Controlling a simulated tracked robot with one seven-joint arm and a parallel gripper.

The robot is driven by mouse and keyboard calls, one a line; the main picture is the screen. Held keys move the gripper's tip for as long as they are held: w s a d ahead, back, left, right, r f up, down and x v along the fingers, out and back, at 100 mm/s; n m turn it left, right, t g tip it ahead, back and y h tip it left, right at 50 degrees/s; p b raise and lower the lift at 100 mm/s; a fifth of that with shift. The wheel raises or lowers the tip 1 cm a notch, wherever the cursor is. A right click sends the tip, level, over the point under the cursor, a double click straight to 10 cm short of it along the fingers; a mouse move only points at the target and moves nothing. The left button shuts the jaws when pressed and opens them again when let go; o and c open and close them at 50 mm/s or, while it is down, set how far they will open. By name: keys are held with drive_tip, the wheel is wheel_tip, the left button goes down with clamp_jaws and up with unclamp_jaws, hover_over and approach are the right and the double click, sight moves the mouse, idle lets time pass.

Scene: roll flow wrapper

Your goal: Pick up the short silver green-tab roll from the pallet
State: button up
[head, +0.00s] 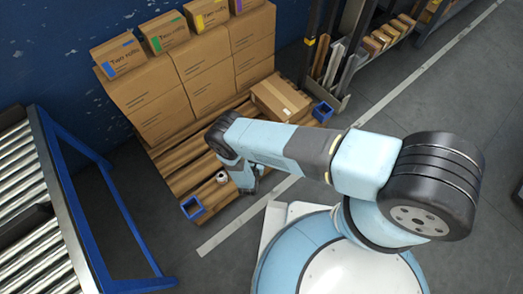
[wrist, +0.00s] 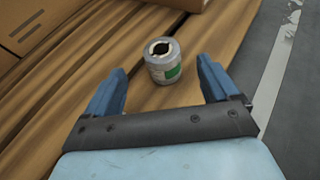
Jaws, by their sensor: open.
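The short silver roll (wrist: 160,66) with a green tab (wrist: 173,72) stands upright on the wooden pallet (wrist: 105,75) in the wrist view. Its dark core opening faces up. My gripper (wrist: 165,75) is open and empty, its two blue fingers spread, with the roll just beyond the fingertips and roughly centred between them. I see no contact with the roll. In the head view, my gripper (head: 249,188) hangs over the front edge of the pallet (head: 185,180). A small pale roll (head: 221,177) shows on the pallet left of my gripper; its tab is too small to make out.
Stacked cartons (head: 200,75) fill the pallet's back, with small tab-marked boxes on top. A lone carton (head: 280,98) lies at the pallet's right. Blue corner pieces (head: 193,208) mark the pallet's corners. A roller conveyor (head: 35,190) stands at the left. Grey floor lies in front.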

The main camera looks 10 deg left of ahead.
drive_tip(key=shift+x, duration=2.85)
drive_tip(key=shift+d, duration=0.1)
drive_tip(key=shift+c, duration=0.4)
drive_tip(key=c, duration=1.1)
drive_tip(key=shift+c, duration=0.2)
